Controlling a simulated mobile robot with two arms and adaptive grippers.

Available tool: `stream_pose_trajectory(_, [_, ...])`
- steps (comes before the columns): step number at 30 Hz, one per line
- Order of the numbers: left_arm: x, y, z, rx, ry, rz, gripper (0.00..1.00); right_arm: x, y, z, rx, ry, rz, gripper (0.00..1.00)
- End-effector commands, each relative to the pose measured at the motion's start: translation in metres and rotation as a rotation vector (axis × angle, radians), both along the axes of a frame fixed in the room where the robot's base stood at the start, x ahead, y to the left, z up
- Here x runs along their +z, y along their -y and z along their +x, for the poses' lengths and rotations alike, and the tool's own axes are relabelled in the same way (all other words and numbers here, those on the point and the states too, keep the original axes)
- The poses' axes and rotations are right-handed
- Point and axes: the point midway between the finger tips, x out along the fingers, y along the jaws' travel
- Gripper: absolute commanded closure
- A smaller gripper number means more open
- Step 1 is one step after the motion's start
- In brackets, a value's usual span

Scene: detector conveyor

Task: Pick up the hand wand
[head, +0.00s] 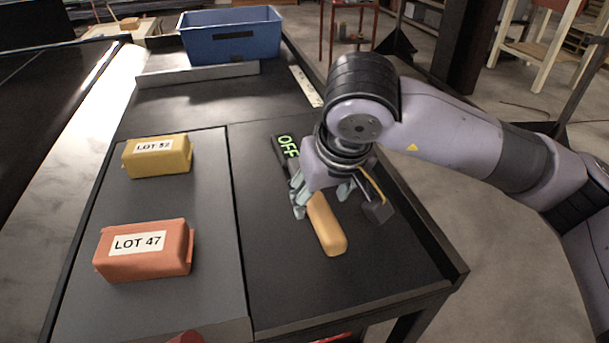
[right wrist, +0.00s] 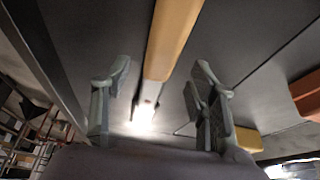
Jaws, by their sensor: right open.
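The hand wand lies on the dark tabletop, its yellow-orange handle (head: 328,226) toward the near side. In the right wrist view, the handle (right wrist: 171,40) runs between the two spread fingers of the gripper (right wrist: 160,85), with a gap on each side. A bright glow shows at the handle's lower end there. My left gripper is not in view.
A yellow block marked LOT 52 (head: 158,158) and an orange-red block marked LOT 47 (head: 145,252) sit on the grey panel at left. A blue bin (head: 231,45) stands at the far end. The tabletop right of the handle is clear up to its raised edge.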

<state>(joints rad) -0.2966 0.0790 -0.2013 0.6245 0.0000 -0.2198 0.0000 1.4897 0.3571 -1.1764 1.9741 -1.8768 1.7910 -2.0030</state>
Motion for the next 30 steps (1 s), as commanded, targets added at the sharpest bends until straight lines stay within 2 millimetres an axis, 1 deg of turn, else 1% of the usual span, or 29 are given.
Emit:
stream_pose_trajectory(1, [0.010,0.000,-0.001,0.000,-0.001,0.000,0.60,-0.003,-0.001,0.003,0.000,-0.006,-0.001,0.47])
stream_pose_trajectory(3, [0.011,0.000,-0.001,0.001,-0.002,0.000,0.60,-0.013,-0.003,0.007,0.000,-0.004,-0.001,0.47])
stream_pose_trajectory(6, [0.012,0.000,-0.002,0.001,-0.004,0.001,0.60,-0.022,-0.004,0.010,0.000,-0.002,0.000,0.47])
stream_pose_trajectory(14, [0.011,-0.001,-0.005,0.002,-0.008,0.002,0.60,-0.025,-0.004,0.011,0.000,0.000,0.000,0.47])
stream_pose_trajectory(30, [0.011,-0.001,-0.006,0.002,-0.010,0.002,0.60,-0.024,-0.004,0.011,0.000,0.000,0.000,0.83])
